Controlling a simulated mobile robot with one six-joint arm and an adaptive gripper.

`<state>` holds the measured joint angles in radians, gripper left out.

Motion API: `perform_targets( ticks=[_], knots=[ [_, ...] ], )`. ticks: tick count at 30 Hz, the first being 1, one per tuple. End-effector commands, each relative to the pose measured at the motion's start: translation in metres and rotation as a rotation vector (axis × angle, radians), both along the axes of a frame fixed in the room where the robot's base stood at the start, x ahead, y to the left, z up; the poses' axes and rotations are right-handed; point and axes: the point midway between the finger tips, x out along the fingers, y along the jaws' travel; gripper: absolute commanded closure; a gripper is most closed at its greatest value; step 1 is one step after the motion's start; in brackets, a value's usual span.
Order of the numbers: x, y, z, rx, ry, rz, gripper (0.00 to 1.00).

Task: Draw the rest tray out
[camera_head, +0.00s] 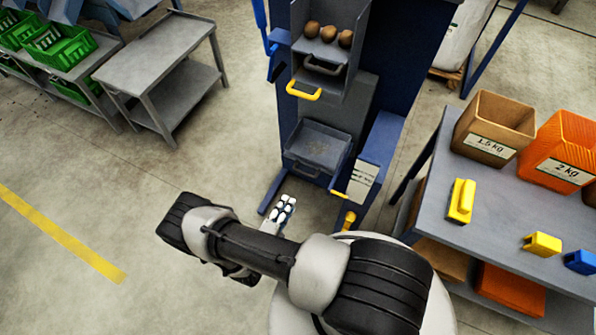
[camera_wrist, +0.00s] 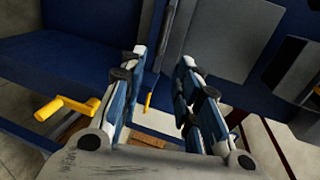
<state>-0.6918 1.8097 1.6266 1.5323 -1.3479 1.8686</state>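A shallow grey tray (camera_head: 335,145) with dark crumbs in it sits low in the blue machine (camera_head: 410,60). I take it for the rest tray. It has a dark handle (camera_head: 301,168) on its front. My gripper (camera_head: 284,208) is in front of and below the tray, apart from it. In the wrist view my gripper (camera_wrist: 165,56) is open, with nothing between its fingers. Blue panels (camera_wrist: 85,55) and grey panels (camera_wrist: 228,35) fill that view, and I cannot tell the tray in it.
A yellow crank (camera_wrist: 66,106) is left in the wrist view. A grey table (camera_head: 425,190) with crates stands right.

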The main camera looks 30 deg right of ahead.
Motion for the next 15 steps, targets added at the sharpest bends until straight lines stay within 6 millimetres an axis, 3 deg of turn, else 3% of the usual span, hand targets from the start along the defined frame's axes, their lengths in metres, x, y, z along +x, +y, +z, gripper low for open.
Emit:
perform_targets(
  ticks=[5,15],
  knots=[
    [0.002,-0.012,-0.003,-0.01,-0.011,-0.006,0.7],
    [0.041,-0.062,-0.018,-0.009,-0.01,-0.01,0.7]
  ],
)
